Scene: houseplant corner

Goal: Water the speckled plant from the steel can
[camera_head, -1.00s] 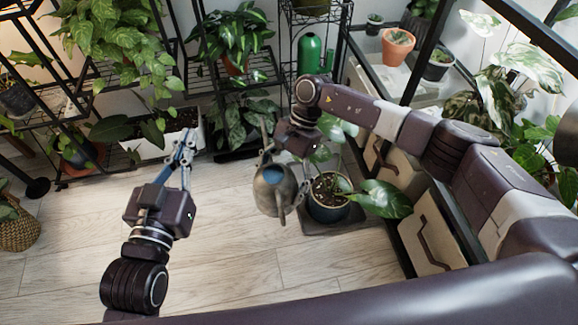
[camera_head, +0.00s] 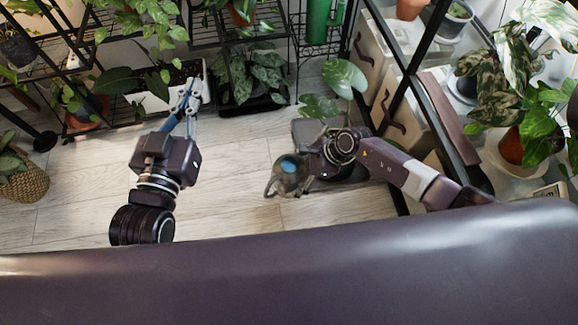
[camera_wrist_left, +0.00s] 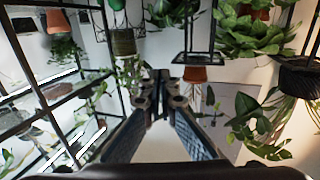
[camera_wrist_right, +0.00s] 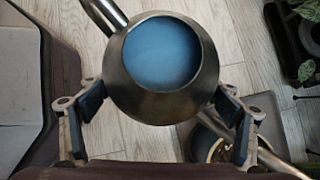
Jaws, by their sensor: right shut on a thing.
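The steel can (camera_head: 288,180) is a round grey watering can with blue water in its open top, and looks about upright. My right gripper (camera_head: 308,168) is shut on it. In the right wrist view, the fingers press either side of the can (camera_wrist_right: 125,95). A plant with broad green leaves (camera_head: 345,77) stands beside the can on a grey mat (camera_head: 305,130). My right arm hides its pot in the head view; part of the pot (camera_wrist_right: 203,148) shows in the right wrist view. I cannot tell whether this is the speckled plant. My left gripper (camera_head: 190,88) looks shut and empty.
Pale-marked plants stand on the back floor (camera_head: 250,75) and the right shelf (camera_head: 515,70). A white planter (camera_head: 157,98) is close to my left gripper. A green bottle (camera_head: 318,22) stands at the back. The wood floor (camera_head: 230,170) between my arms is clear.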

